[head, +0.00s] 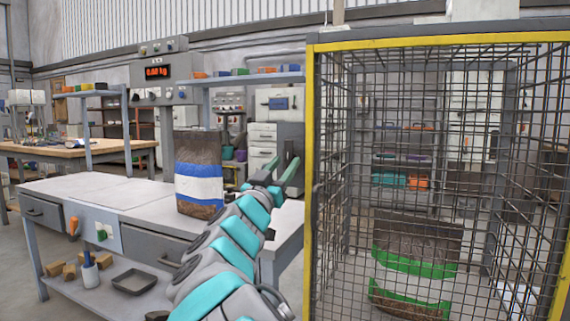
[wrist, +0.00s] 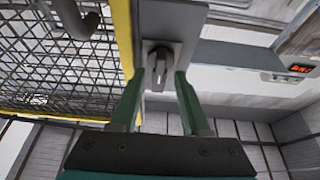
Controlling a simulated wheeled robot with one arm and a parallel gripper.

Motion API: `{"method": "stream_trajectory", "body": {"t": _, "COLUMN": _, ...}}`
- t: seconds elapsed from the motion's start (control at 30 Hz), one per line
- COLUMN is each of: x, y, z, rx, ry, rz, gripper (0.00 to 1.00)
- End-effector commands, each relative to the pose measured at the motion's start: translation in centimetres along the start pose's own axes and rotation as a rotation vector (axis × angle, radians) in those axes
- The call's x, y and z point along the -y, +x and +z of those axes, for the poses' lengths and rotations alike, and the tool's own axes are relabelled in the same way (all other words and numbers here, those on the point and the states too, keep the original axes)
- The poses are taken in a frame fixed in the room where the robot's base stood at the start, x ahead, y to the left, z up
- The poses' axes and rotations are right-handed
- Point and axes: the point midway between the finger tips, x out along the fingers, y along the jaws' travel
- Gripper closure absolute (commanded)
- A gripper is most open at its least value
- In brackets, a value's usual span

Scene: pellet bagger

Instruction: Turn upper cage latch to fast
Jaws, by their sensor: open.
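The cage latch is a dark grey knob (wrist: 160,62) on a grey plate (wrist: 172,22) beside the yellow frame edge in the wrist view. I cannot make it out in the head view. My gripper (wrist: 159,76) is open, with one green finger on each side of the knob's lower part. I cannot tell whether the fingers touch it or stop just short of it. In the head view my gripper (head: 281,169) is just left of the cage's yellow front post (head: 309,150). The wire cage (head: 440,130) fills the right side.
Brown bags with green bands (head: 415,262) are inside the cage. A brown, white and blue bag (head: 199,185) stands on the workbench (head: 130,192) left of my arm. A scale display (head: 157,72) is behind it. A wooden table (head: 80,147) stands at the far left.

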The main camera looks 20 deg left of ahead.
Motion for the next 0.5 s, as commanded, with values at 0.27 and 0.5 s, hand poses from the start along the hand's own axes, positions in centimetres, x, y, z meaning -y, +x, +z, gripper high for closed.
{"method": "stream_trajectory", "body": {"t": 0.27, "x": -0.07, "y": 1.03, "z": 0.09, "rx": 0.001, "ry": -0.001, "rz": 0.0, "gripper": 0.54}}
{"method": "stream_trajectory", "body": {"t": 0.5, "x": -0.04, "y": 1.0, "z": 0.04, "rx": 0.001, "ry": 0.0, "rz": -0.001, "gripper": 0.63}}
